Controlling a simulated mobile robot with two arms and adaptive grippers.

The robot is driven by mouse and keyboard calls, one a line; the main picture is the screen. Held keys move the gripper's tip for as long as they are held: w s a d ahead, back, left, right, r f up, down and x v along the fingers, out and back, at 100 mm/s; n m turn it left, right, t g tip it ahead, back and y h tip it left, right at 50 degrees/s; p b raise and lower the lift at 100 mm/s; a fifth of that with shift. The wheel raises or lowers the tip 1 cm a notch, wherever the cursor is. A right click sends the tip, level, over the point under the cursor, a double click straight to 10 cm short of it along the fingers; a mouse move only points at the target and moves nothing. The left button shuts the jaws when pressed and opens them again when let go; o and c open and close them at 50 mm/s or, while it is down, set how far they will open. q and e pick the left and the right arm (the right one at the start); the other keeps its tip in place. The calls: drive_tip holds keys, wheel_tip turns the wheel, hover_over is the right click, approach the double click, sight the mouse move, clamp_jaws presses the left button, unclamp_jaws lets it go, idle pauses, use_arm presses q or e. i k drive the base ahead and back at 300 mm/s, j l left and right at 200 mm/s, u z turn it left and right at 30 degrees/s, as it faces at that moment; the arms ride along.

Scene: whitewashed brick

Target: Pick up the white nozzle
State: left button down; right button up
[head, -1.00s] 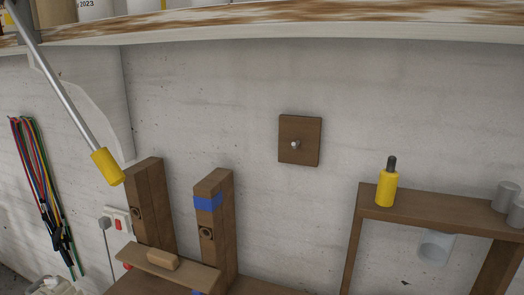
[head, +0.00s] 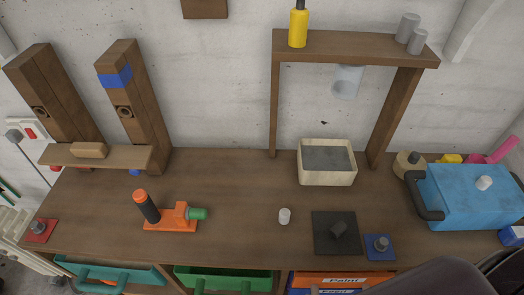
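Neither of my grippers shows in the head view. A dark rounded shape at the bottom right corner looks like part of my own arm, with no fingers visible.
A beige tray (head: 327,178) stands behind, under a wooden shelf (head: 350,46).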

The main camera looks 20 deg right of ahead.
sight(284, 215)
drive_tip(key=k+j+z, duration=0.35)
drive_tip(key=j, duration=0.2)
drive_tip(key=k+j+z, duration=0.4)
drive_tip(key=k, duration=0.15)
